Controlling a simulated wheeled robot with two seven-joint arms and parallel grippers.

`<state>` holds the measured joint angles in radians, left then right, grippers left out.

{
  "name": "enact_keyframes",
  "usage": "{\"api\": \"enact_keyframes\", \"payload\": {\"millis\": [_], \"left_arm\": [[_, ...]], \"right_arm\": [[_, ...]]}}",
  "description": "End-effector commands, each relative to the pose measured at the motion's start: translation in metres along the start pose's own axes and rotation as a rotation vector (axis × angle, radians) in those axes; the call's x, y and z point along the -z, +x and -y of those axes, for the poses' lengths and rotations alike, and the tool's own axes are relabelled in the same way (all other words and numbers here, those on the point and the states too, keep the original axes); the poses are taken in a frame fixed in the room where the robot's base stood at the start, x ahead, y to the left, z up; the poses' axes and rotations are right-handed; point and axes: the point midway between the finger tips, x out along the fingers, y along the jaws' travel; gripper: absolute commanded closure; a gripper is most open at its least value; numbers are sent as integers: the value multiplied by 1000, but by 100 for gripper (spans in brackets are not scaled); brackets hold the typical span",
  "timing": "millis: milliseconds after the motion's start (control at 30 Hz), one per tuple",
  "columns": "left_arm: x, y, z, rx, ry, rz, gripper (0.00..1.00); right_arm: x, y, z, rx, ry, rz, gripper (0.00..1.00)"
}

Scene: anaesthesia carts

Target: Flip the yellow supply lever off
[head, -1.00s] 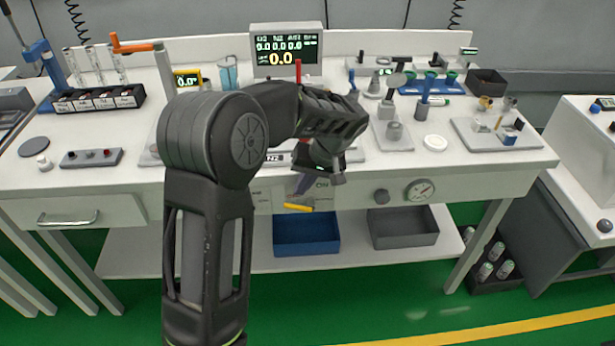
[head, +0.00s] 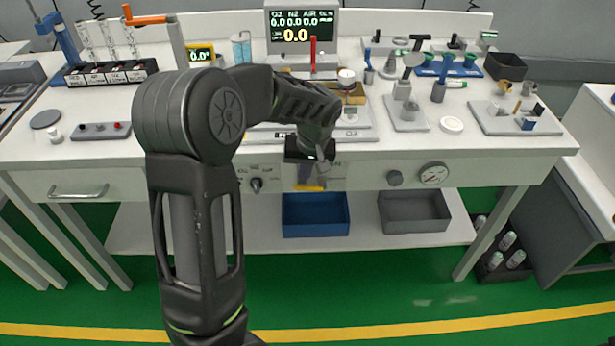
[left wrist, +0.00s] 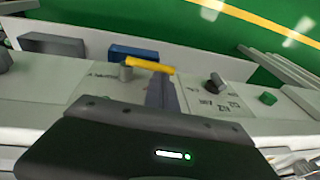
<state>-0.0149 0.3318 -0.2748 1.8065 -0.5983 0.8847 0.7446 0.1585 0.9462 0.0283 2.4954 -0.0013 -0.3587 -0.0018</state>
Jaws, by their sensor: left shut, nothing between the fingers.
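The yellow supply lever (head: 309,188) is on the front panel under the bench top, partly hidden behind my left gripper in the head view. In the left wrist view the yellow lever (left wrist: 150,65) lies roughly level, running sideways from its grey pivot knob (left wrist: 126,72). My left gripper (head: 306,184) points down in front of the panel, its fingers shut and empty. In the left wrist view its purple-grey fingers (left wrist: 163,80) end right at the lever's free half. I cannot tell if they touch it. My right gripper is not in view.
A black selector knob (head: 256,185) sits left of the lever, and a grey knob (head: 394,178) and a round gauge (head: 433,174) sit right. A blue bin (head: 316,230) and a grey bin (head: 428,226) stand on the shelf below. The monitor (head: 302,30) reads 0.0.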

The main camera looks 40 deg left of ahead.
Motion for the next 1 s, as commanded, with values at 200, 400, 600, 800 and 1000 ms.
{"api": "enact_keyframes", "payload": {"millis": [200,400,600,800,1000], "left_arm": [[-2,10,5,-44,-7,-3,100],[-2,9,5,-43,-7,-2,100],[-1,5,6,-42,-7,-2,100],[1,-4,7,-42,-6,-2,100],[1,-7,8,-41,-6,-2,100]], "right_arm": [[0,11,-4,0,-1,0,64],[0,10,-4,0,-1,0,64],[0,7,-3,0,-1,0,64],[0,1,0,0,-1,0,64],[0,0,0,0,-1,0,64]]}}
